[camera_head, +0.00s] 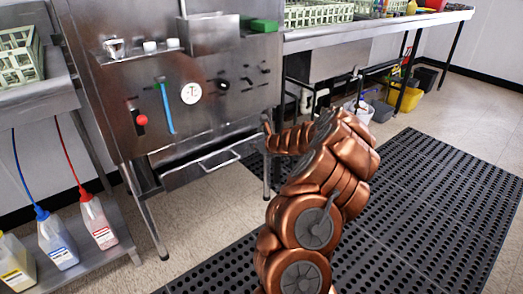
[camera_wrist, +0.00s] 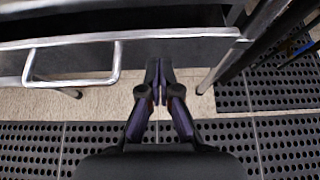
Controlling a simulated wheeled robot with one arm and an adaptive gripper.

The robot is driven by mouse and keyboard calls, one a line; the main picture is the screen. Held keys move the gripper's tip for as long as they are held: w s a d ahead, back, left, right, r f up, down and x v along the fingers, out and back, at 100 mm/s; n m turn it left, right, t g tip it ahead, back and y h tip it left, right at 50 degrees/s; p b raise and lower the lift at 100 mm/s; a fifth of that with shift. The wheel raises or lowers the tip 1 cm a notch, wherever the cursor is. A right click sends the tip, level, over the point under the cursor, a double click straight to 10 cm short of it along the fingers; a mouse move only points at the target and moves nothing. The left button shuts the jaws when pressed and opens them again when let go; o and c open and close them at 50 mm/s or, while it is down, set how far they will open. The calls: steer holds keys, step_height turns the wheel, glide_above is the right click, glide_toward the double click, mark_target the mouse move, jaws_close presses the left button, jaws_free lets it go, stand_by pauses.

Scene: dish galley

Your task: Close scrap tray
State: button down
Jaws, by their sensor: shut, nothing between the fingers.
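The scrap tray (camera_head: 205,167) is a steel drawer low under the dish machine, with a bar handle on its front. It looks partly pulled out, with a dark space behind its front edge in the wrist view. The tray front (camera_wrist: 180,50) crosses the top of the wrist view, and its handle (camera_wrist: 72,80) is at the left. My gripper (camera_wrist: 159,68) is shut and empty, its tips at the tray front, right of the handle. I cannot tell whether they touch it. In the head view my copper arm reaches toward the tray's right side, and the fingers are not clear.
A steel machine leg (camera_wrist: 243,45) stands right of the gripper. The dish machine (camera_head: 200,75) rises above the tray. Bottles (camera_head: 57,240) stand on a low shelf at left. Black perforated mats (camera_head: 430,190) cover the floor, which is open at right.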

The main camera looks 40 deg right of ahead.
mark_target(246, 141)
steer(key=shift+w+d+b, duration=0.1)
steer(key=shift+w+b, duration=0.2)
steer(key=shift+w, duration=1.15)
steer(key=shift+r, duration=0.15)
